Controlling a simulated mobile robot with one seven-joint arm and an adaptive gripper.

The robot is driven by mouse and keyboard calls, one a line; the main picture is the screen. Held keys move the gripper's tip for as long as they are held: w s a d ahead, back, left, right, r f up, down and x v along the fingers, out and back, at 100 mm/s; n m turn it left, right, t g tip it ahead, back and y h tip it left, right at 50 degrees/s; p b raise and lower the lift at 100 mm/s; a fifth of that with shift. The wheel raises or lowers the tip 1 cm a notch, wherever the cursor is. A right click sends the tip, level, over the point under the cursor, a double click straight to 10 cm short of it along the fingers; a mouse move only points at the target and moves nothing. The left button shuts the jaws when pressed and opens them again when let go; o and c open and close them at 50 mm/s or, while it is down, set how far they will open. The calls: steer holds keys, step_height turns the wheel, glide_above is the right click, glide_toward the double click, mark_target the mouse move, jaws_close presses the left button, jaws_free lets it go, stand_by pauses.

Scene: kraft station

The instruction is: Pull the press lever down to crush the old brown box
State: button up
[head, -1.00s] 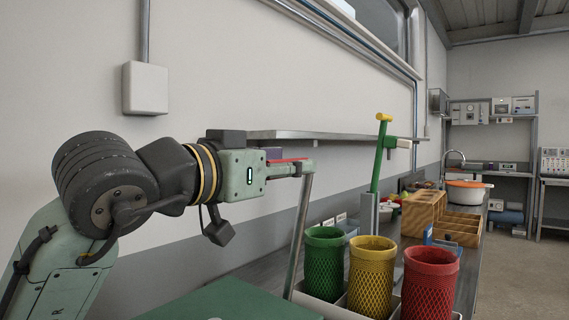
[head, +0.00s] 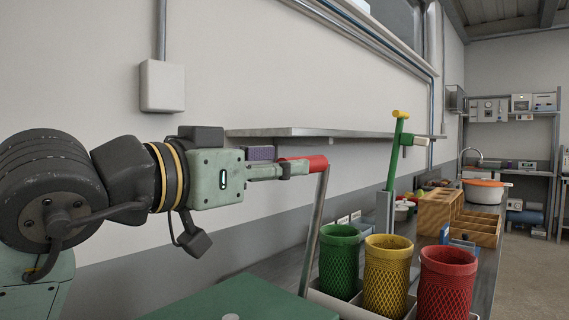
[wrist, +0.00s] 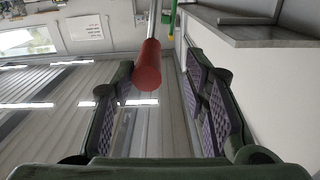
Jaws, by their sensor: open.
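The press lever is a grey bar (head: 314,225) with a red handle (head: 318,162) at its top, standing nearly upright and leaning slightly. My gripper (head: 297,168) is open at the handle's height, its fingers overlapping the handle's near part in the head view. In the wrist view the red handle (wrist: 147,68) lies between the tips of my open gripper (wrist: 157,77), closer to the left finger. I cannot tell whether that finger touches it. The old brown box is not seen in either view.
Green (head: 339,265), yellow (head: 387,280) and red (head: 446,285) mesh bins stand right of the lever. A green lever with a yellow top (head: 397,150) and a wooden organiser (head: 440,212) stand beyond. A wall shelf (head: 340,132) runs behind my gripper. A green surface (head: 245,300) lies below.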

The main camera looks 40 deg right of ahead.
steer(key=a, duration=0.7)
steer(key=shift+s, duration=0.25)
steer(key=shift+d, duration=0.1)
steer(key=shift+c, duration=0.2)
